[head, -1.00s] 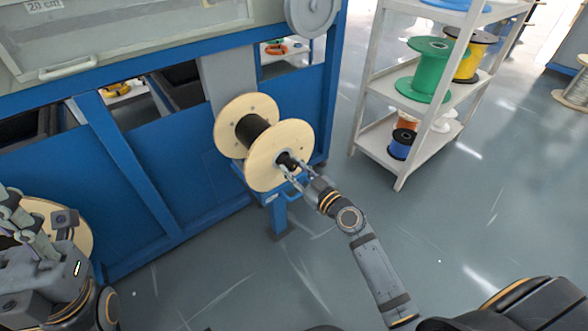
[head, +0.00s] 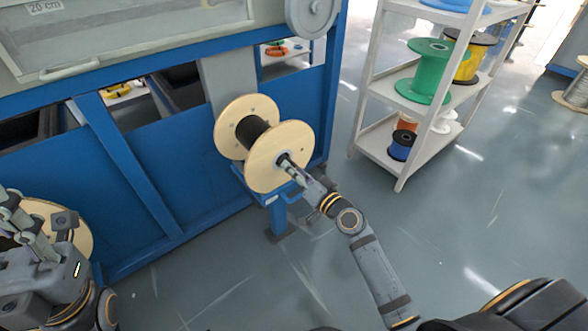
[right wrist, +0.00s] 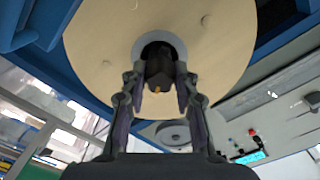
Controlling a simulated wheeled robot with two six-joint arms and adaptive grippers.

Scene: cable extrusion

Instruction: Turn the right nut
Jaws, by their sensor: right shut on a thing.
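A wooden spool (head: 270,165) wound with dark cable sits on the blue stand of the machine in the head view. The right nut (right wrist: 160,68) is a dark piece at the hub of the spool's near flange, seen in the right wrist view. My right gripper (head: 290,168) is at that hub, with its fingers on either side of the nut. In the right wrist view my right gripper (right wrist: 160,85) is shut on the nut. My left gripper (head: 30,225) is at the lower left of the head view; its jaw state is unclear.
A blue machine frame (head: 150,170) fills the left and back. A white shelf (head: 390,140) holds a green spool (head: 425,70), a yellow spool (head: 470,60) and a blue spool (head: 401,145). Another wooden spool (head: 75,222) is behind my left gripper.

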